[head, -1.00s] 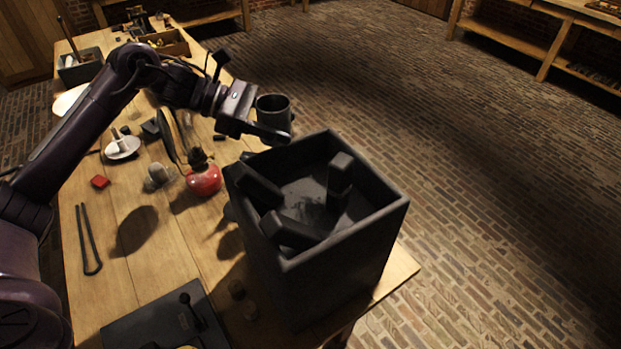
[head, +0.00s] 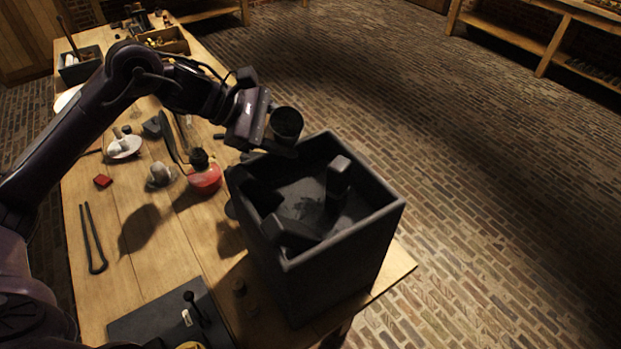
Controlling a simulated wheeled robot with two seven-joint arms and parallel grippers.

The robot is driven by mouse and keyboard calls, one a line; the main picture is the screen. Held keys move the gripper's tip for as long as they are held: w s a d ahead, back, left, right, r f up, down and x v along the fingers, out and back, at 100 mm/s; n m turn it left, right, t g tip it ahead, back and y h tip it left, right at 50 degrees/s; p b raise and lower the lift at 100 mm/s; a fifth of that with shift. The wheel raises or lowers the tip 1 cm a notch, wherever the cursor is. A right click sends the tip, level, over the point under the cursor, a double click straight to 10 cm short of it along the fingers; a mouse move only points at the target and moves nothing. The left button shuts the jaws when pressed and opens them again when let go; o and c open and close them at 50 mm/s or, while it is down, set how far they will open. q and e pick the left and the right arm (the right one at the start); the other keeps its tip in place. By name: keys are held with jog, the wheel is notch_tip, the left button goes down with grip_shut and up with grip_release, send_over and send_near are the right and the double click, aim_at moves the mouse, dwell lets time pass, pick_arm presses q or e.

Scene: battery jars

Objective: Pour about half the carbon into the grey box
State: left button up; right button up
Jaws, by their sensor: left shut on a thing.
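The grey box (head: 330,255) is a tall, open-topped dark box at the table's right edge. Several dark blocks and a thin dark residue lie inside it. My left gripper (head: 268,138) is shut on a dark round cup (head: 287,121) and holds it above the box's back left rim. The cup is tilted, and its mouth shows dark inside. I cannot tell how much carbon is in it, and no falling stream is visible. My right gripper is not in view.
A dark plate (head: 165,318) lies at the front. Brick floor is clear to the right.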

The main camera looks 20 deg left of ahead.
pick_arm(q)
jog(key=shift+s+d+r+m+t+y+p, duration=0.3)
jog(key=shift+d+r+m+y+p, duration=0.1)
jog(key=shift+d+y+p, duration=0.15)
jog(key=shift+s+d+f+m+t+y, duration=0.1)
jog(key=shift+s+f+m+t+y, duration=0.05)
jog(key=shift+f+m+t+y, duration=0.35)
jog(key=shift+r+m+t+y+p, duration=0.3)
jog(key=shift+r+y+p, duration=0.3)
jog(key=shift+p, duration=0.25)
jog(key=shift+f, duration=0.35)
jog(key=shift+f+m+t+y, duration=0.15)
jog(key=shift+m+t+y, duration=0.15)
jog(key=shift+y, duration=0.15)
jog(key=shift+r, duration=0.25)
jog(key=shift+r+m+t+y+p, duration=0.2)
jog(key=shift+m+t+y+p, duration=0.2)
jog(key=shift+m+t+y, duration=0.1)
jog(key=shift+s+d+b, duration=0.15)
jog(key=shift+b, duration=0.15)
